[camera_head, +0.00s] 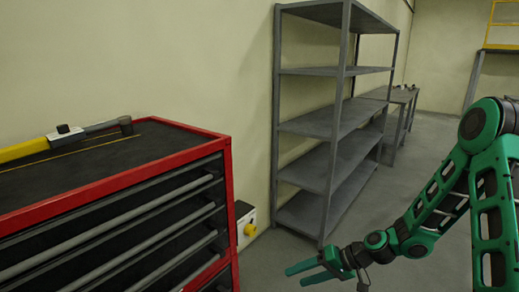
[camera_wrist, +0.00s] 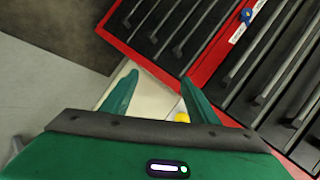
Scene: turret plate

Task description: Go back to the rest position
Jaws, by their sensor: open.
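My gripper (camera_head: 306,274) is low at the bottom middle of the head view, its green fingers spread and nothing between them. It hangs over the floor to the right of the red tool cabinet and in front of the grey shelf. In the wrist view my gripper (camera_wrist: 160,95) also shows open and empty, with the red cabinet's drawer fronts beyond the fingertips. My green arm comes in from the right side of the head view.
The red tool cabinet (camera_head: 225,172) with a black top stands at left. A yellow-handled tool (camera_head: 40,146) lies on it. An empty grey metal shelf (camera_head: 335,125) stands behind. A box with a yellow knob (camera_head: 249,229) sits between them.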

